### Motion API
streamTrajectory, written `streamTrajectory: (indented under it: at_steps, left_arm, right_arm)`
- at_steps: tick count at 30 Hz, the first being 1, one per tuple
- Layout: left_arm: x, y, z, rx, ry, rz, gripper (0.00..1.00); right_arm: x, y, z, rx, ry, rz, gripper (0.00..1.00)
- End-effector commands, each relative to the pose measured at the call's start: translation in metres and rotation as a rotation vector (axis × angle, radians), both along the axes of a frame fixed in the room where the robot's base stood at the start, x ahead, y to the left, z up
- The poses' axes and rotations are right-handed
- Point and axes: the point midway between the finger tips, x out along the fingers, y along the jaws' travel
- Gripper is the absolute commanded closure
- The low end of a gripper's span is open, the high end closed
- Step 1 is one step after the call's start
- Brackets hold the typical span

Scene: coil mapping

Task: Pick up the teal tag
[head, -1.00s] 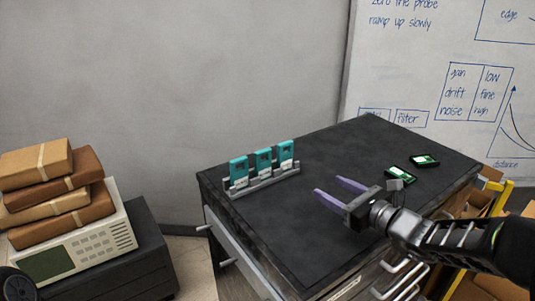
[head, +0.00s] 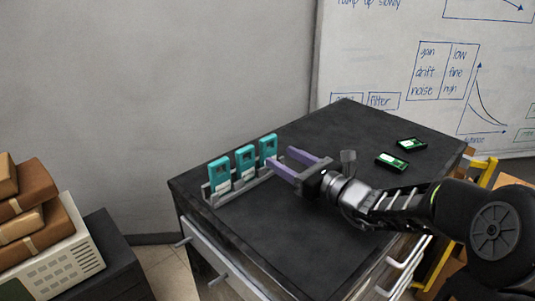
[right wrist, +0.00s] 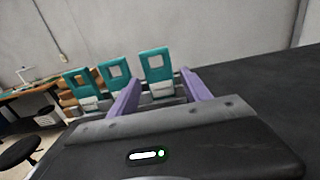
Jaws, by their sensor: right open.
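Three teal tags stand upright in a grey rack (head: 213,201) at the left of the black cabinet top. In the head view they are the left tag (head: 219,172), the middle tag (head: 245,160) and the right tag (head: 268,149). My right gripper (head: 278,163) is open, its purple fingers pointing at the right tag. In the right wrist view the fingers (right wrist: 160,95) lie on either side of this nearest tag (right wrist: 156,66); I cannot tell if they touch it. The other two tags (right wrist: 115,75) (right wrist: 81,84) stand left of the fingers. My left gripper is not in view.
Two dark green-lit devices (head: 391,161) (head: 412,143) lie on the right of the black cabinet top (head: 330,130). Brown parcels (head: 30,190) sit on a beige instrument (head: 70,250) at the left.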

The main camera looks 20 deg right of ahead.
Motion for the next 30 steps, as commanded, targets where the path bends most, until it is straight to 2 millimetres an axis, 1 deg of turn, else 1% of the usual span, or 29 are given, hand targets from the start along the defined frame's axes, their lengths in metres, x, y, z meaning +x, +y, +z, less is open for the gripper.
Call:
streamTrajectory:
  at_steps: [1,3,10,13,16,19,21,24,30]
  left_arm:
    - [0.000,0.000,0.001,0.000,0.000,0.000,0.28]
    - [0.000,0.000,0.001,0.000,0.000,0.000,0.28]
    - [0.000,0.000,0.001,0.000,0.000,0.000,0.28]
    - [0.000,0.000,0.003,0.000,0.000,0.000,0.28]
    - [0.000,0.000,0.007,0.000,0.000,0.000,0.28]
    - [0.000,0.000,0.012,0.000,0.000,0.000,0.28]
    - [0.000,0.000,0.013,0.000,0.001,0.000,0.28]
    - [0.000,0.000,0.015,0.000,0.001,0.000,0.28]
    - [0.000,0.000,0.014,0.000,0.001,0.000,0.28]
  right_arm:
    - [0.004,0.002,0.000,0.001,0.000,0.002,0.44]
    - [0.007,0.003,0.000,0.001,0.000,0.000,0.44]
    - [0.008,0.003,0.000,0.000,0.000,0.000,0.44]
    - [0.011,0.005,0.001,0.001,0.000,0.001,0.44]
    - [0.020,0.010,0.002,0.001,0.001,0.002,0.44]
    - [0.034,0.016,0.003,0.002,0.001,0.003,0.44]
    - [0.044,0.019,0.002,0.002,0.002,0.002,0.44]
    - [0.053,0.022,0.001,0.001,0.000,0.001,0.44]
    - [0.056,0.023,0.001,-0.001,0.001,0.000,0.44]
